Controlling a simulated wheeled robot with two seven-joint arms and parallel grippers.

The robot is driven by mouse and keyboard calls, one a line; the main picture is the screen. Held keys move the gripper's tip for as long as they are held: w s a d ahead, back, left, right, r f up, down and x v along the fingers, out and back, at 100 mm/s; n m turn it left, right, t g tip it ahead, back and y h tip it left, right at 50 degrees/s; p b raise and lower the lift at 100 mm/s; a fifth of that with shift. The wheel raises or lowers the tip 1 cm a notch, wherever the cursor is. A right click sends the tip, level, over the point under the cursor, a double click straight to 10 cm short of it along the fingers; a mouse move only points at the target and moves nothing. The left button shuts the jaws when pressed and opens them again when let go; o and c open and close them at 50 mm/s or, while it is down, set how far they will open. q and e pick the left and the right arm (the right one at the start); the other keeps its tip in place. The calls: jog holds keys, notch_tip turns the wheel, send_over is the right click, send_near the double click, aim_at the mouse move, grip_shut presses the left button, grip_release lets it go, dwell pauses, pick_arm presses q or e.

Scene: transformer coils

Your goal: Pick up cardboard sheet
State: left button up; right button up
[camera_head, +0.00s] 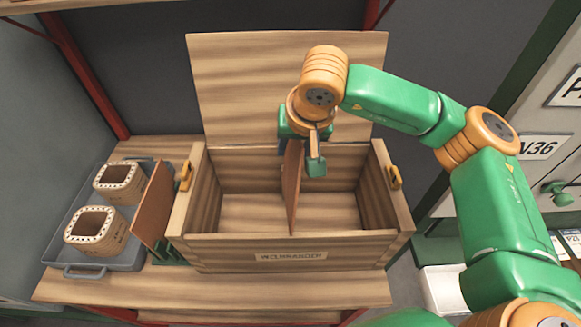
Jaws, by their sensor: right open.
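A brown cardboard sheet (292,195) stands upright on edge inside the open wooden crate (290,242), near its middle. My right gripper (304,150) is open at the top of this sheet, with its green fingers around the upper edge or just beside it; the exact contact is hidden. A second cardboard sheet (153,212) leans upright outside the crate, between its left wall and the grey tray, with a green holder (172,254) at its foot. My left gripper is not in view.
The grey tray (85,265) on the left holds two square coils (94,231) (119,182). The crate lid (250,85) stands open at the back. Yellow latches (395,178) sit on the side walls. The crate floor is clear on both sides of the sheet.

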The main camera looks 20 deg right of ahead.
grip_shut()
dwell(1.4)
